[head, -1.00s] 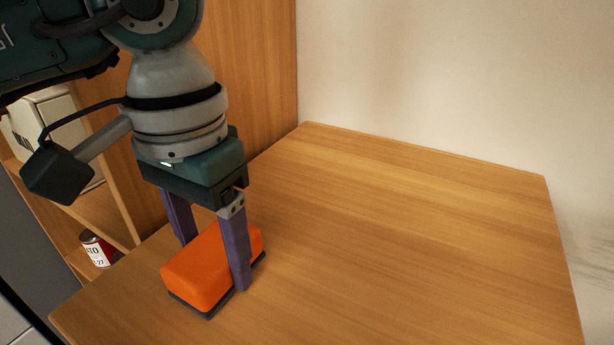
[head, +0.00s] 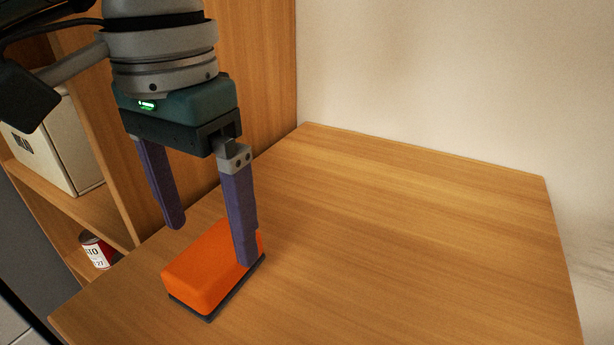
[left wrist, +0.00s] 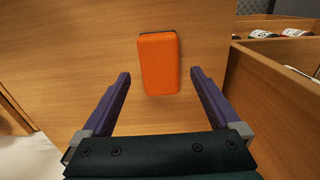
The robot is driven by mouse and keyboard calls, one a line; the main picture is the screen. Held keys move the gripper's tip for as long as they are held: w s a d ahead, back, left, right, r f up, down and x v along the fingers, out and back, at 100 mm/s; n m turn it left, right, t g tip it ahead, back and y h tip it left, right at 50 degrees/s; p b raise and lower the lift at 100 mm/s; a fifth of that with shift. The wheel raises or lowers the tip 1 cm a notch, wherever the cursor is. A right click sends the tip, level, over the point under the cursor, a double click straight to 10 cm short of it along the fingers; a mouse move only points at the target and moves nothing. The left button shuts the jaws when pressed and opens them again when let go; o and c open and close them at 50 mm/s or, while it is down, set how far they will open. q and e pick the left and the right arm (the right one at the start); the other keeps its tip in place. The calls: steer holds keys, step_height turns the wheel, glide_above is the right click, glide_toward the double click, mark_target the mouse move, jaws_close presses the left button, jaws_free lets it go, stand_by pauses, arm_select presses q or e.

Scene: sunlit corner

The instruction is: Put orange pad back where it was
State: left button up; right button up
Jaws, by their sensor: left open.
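The orange pad (head: 206,268) is a rounded block with a dark underside. It lies flat on the wooden table (head: 400,240), near the table's front left part. It also shows in the left wrist view (left wrist: 158,63), between and beyond the fingertips. My left gripper (head: 210,244) is open and empty, above the pad with its purple fingers spread. In the head view one finger covers part of the pad's right end. In the left wrist view the fingers (left wrist: 160,78) stand clear of the pad on both sides. My right gripper is not in view.
A wooden shelf unit (head: 115,190) stands left of the table, holding a white box (head: 60,150) and a red and white can (head: 98,250). A pale wall (head: 430,80) rises behind. The table's middle and right are bare.

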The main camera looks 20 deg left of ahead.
mark_target(213, 250)
arm_select(q)
step_height(213, 250, up, 8)
steer(key=shift+f, duration=0.15)
